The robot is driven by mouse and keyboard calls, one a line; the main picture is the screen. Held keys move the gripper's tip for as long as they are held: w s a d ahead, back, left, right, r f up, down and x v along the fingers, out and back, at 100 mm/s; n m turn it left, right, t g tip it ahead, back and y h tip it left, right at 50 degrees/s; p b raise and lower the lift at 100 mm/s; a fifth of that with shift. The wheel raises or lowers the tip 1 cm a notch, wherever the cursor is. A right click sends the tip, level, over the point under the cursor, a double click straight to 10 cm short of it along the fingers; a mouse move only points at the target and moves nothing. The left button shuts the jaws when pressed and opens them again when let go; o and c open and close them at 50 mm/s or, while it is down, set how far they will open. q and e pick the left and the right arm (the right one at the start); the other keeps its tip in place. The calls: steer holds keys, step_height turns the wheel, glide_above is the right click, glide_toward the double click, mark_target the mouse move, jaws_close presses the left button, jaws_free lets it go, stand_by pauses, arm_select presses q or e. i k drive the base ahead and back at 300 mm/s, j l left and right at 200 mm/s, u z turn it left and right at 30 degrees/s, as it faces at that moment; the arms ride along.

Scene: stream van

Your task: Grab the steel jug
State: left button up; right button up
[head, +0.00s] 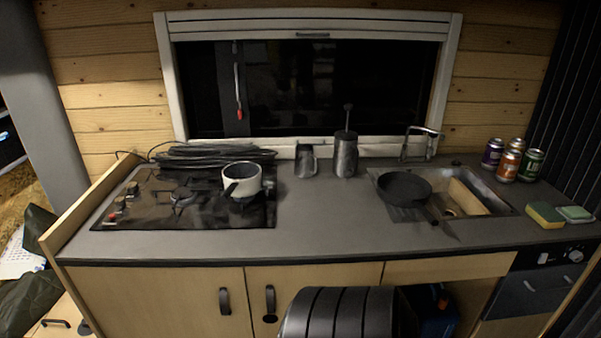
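A small grey steel jug (305,161) stands upright at the back of the dark worktop, below the window. Directly to its right stands a taller dark metal vessel with a plunger knob on top, like a coffee press (346,154). The two are close together with a narrow gap. Neither of my grippers is in the head view, and nothing touches the jug.
A white pot (241,181) sits on the black hob (150,207); coiled black cable lies behind. A frying pan (405,188) rests over the sink (482,196), its handle toward the front. Several cans (508,165) and sponges (545,215) stand right. The worktop's front middle (325,222) is clear.

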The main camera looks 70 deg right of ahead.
mark_target(306, 167)
steer(key=z, duration=2)
steer(key=i+j, duration=0.15)
steer(key=z, duration=0.05)
